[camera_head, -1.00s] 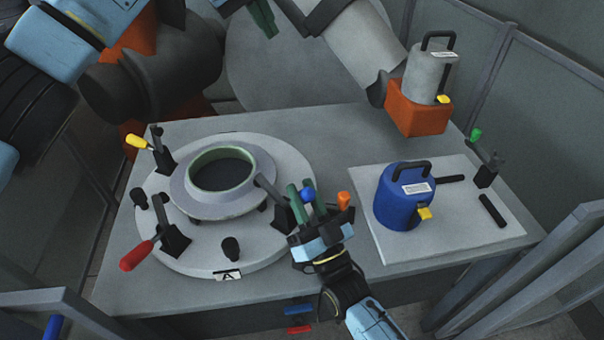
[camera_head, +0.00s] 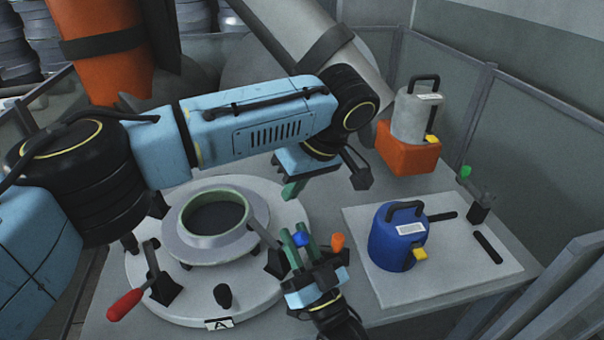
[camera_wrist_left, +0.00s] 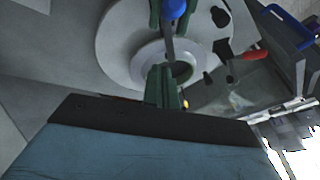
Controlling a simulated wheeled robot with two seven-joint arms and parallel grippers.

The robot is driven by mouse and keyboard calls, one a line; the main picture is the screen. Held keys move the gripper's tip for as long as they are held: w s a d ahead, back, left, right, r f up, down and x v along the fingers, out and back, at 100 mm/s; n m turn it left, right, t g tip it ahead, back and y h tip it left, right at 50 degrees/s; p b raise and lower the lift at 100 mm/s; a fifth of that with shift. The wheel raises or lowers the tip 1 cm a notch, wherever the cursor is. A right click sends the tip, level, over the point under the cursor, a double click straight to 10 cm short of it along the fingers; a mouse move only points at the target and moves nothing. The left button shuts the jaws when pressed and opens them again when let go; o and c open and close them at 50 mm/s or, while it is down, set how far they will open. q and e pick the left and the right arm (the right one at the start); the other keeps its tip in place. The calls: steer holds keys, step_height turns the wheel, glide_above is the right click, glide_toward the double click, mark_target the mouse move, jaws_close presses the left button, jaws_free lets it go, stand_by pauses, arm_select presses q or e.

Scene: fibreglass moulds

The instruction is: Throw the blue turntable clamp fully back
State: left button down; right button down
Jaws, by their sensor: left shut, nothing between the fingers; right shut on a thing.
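The blue turntable clamp shows its blue knob (camera_head: 301,239) at the right of the round turntable (camera_head: 150,300). Its grey arm (camera_head: 262,234) points up-left toward the ring mould (camera_head: 215,240). My right gripper (camera_head: 297,240) is shut on the blue clamp's handle, green fingers beside the knob, hiding much of the handle. The knob (camera_wrist_left: 173,8) also shows at the top of the left wrist view. My left gripper (camera_head: 290,190) is shut and empty, above the far right of the turntable; its green fingers (camera_wrist_left: 163,85) show in its wrist view.
A red-handled clamp (camera_head: 125,304) and a black peg (camera_head: 222,295) stand on the turntable. An orange knob (camera_head: 338,241) is close right of my right gripper. A blue canister (camera_head: 395,240) stands on the pale plate (camera_head: 450,280); a grey canister (camera_head: 413,115) stands on an orange block (camera_head: 408,155).

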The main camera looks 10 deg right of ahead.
arm_select(q)
steer(key=shift+s+a+f, duration=0.1)
steer(key=shift+s+f, duration=0.3)
steer(key=shift+f, duration=0.55)
steer(key=shift+s+d+f, duration=0.1)
steer(key=shift+s+f, duration=0.35)
steer(key=shift+f, duration=0.5)
steer(key=shift+s+a+f, duration=0.1)
steer(key=shift+s+f, duration=0.3)
steer(key=shift+f, duration=0.55)
steer(key=shift+s+d+f, duration=0.35)
steer(key=shift+s+f, duration=0.15)
steer(key=shift+s, duration=0.2)
steer(key=shift+d, duration=0.1)
arm_select(e)
steer(key=c, duration=1.2)
jaws_free()
arm_select(q)
steer(key=shift+w+r, duration=0.1)
steer(key=shift+w, duration=0.1)
arm_select(e)
steer(key=shift+f, duration=0.1)
